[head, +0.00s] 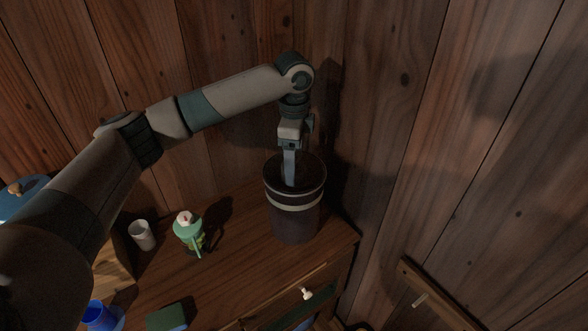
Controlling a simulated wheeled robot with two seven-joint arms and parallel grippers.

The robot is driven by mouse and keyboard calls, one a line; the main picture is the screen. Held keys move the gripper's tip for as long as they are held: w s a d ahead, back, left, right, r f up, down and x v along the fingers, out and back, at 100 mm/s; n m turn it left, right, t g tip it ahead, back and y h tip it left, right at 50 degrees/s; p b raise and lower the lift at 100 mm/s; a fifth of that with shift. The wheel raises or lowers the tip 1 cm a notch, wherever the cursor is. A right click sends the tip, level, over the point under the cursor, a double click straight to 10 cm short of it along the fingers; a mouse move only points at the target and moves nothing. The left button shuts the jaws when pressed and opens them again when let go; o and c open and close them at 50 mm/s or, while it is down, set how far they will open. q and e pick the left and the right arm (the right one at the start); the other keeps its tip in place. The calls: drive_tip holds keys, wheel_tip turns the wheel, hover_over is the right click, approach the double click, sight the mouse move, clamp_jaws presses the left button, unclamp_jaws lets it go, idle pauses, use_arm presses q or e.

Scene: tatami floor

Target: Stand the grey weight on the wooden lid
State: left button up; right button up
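My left gripper (289,181) points straight down into the mouth of a tall dark tub (295,222) with a pale band, standing near the right end of the wooden cabinet top. Its fingers look close together from this side, and their tips are partly lost in the tub's dark inside. I cannot tell whether they hold anything. I cannot make out the grey weight or the wooden lid; the tub's inside is too dark to read. My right gripper is not in view.
A green lidded jug (188,232) and a white cup (142,235) stand left of the tub. A blue cup (99,316) and a dark green block (167,318) are nearer the front. Plank walls close in behind and right. A drawer knob (307,293) sticks out in front.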

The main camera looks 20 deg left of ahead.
use_arm(q)
wheel_tip(320, 180, up, 8)
drive_tip(key=b, duration=0.2)
drive_tip(key=shift+r+b, duration=0.2)
drive_tip(key=shift+b, duration=0.2)
drive_tip(key=shift+r, duration=0.8)
